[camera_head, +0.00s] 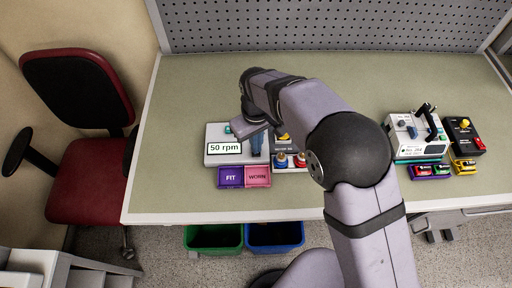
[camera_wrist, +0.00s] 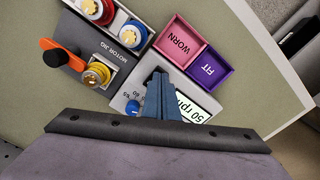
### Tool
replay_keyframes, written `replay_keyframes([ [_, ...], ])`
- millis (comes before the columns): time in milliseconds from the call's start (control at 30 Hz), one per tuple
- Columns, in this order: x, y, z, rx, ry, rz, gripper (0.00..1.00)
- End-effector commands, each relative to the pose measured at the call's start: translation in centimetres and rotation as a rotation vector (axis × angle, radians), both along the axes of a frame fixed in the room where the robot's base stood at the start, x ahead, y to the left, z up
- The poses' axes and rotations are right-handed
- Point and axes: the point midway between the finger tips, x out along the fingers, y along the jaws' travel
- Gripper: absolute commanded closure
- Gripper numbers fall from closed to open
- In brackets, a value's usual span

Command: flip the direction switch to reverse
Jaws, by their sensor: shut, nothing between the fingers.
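A pale grey pump unit (camera_head: 214,158) with a "50 rpm" display stands at the table's middle left. It also shows in the wrist view (camera_wrist: 124,97), with the display (camera_wrist: 192,108) at its right and a blue knob (camera_wrist: 132,107) at its left. My gripper (camera_head: 257,150) is over the right part of this unit, pointing down. In the wrist view its blue fingers (camera_wrist: 157,80) are together with nothing between them, over the unit's top panel. I cannot pick out the direction switch; the fingers cover part of the panel. I cannot tell whether the fingertips touch it.
A pink WORN tray (camera_head: 257,176) and a purple FIT tray (camera_head: 230,177) sit in front. A motor jig (camera_wrist: 127,49) with coloured parts and an orange lever (camera_wrist: 62,45) is beside the unit. Another white device (camera_head: 420,150) stands at the right. The table's back left is clear.

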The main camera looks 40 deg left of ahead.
Motion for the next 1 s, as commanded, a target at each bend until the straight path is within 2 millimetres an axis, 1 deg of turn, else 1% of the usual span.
replay_keyframes([
  [467, 0.00, 0.00, -0.06, 0.000, 0.000, 0.000, 1.00],
  [1000, 0.00, 0.00, -0.76, 0.000, 0.000, 0.000, 1.00],
])
